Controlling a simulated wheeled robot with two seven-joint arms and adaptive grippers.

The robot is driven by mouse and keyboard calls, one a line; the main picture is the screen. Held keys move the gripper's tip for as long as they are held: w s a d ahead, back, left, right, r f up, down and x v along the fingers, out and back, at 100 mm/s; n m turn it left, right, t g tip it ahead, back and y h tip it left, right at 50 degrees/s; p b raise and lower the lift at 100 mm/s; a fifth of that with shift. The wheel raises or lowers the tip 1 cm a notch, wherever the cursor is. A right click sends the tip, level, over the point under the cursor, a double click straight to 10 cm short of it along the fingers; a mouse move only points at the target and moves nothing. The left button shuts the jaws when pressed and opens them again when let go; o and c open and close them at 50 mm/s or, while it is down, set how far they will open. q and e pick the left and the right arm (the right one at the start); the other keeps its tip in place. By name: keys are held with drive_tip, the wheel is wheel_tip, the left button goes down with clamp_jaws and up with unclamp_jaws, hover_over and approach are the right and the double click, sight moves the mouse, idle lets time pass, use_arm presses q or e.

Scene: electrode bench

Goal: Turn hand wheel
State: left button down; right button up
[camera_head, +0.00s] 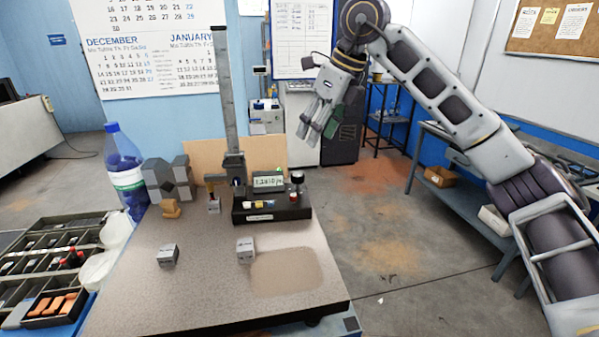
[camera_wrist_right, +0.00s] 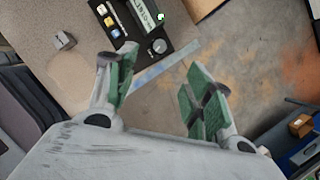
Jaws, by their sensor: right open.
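A measuring stand with a tall grey column (camera_head: 224,90) stands at the back of the bench top, with a carriage (camera_head: 233,165) low on it. A black instrument box (camera_head: 272,207) with a lit display (camera_head: 268,182) sits beside it. A round dark knob (camera_head: 297,178) rises at the box's right end; its grey top shows in the wrist view (camera_wrist_right: 158,46). I cannot tell for certain which part is the hand wheel. My right gripper (camera_head: 318,129) is open and empty, above and right of the box, apart from it. The wrist view shows its green-padded fingers (camera_wrist_right: 163,66) spread. My left gripper is out of view.
Two small grey blocks (camera_head: 168,255) (camera_head: 246,250) lie on the bench top (camera_head: 205,290). A blue bottle (camera_head: 124,165), dark grey blocks (camera_head: 168,180) and a sorting tray (camera_head: 50,250) are at left. The front right of the bench is clear.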

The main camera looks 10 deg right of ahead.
sight(298, 174)
drive_tip(key=x, duration=1.1)
drive_tip(key=shift+f, duration=0.4)
drive_tip(key=shift+x, duration=0.85)
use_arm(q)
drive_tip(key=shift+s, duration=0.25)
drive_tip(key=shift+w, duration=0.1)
use_arm(e)
drive_tip(key=c, duration=1)
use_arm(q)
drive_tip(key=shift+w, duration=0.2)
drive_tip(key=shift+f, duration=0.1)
